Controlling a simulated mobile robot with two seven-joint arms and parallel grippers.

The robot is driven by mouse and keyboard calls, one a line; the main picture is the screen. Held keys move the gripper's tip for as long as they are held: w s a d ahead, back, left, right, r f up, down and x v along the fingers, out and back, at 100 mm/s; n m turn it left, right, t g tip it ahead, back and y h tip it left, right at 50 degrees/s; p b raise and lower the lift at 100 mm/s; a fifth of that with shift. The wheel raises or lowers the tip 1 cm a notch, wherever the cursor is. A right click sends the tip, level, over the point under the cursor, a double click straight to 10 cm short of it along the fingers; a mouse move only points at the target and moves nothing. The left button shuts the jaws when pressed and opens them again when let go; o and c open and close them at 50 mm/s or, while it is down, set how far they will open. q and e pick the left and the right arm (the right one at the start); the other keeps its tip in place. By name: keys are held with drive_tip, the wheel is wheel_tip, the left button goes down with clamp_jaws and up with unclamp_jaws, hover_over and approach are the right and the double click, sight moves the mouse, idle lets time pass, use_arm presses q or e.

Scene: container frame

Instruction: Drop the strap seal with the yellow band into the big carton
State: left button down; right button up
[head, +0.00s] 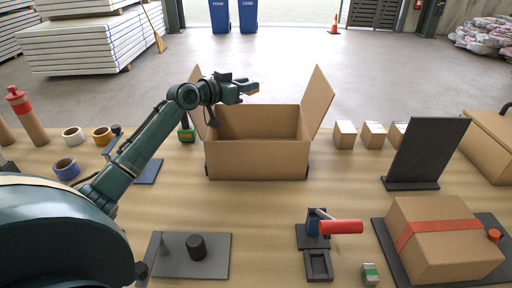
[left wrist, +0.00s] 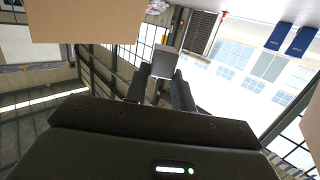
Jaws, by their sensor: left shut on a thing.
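My left gripper (head: 240,88) is above the big carton (head: 258,160), over its left and middle part. It is shut on a small block, which looks like the strap seal (head: 250,87) with a yellowish top. In the left wrist view the strap seal (left wrist: 167,62) shows as a grey face between the fingertips (left wrist: 160,90), and its band cannot be made out there. The big carton stands open, with side flaps raised. My right gripper is not in view.
Another small seal with a green band (head: 370,274) lies at the front of the table. A red-handled tool (head: 338,227), a strapped box (head: 440,245), a dark upright panel (head: 425,150) and small boxes (head: 345,134) stand to the right. Tape rolls (head: 67,169) lie at left.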

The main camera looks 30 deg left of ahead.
use_arm(q)
wheel_tip(320, 180, down, 5)
drive_tip(key=b, duration=0.3)
drive_tip(key=shift+f, duration=0.1)
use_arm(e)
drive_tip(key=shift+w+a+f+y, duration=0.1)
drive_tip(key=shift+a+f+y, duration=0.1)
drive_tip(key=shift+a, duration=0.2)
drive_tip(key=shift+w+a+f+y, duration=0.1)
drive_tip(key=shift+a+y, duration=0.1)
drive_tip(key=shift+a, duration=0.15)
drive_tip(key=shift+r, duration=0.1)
use_arm(q)
drive_tip(key=c, duration=1.1)
unclamp_jaws()
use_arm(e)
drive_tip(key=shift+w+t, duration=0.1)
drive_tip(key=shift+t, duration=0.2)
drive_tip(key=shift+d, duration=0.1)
use_arm(q)
wheel_tip(320, 180, up, 10)
drive_tip(key=shift+b, duration=0.3)
drive_tip(key=shift+f, duration=0.1)
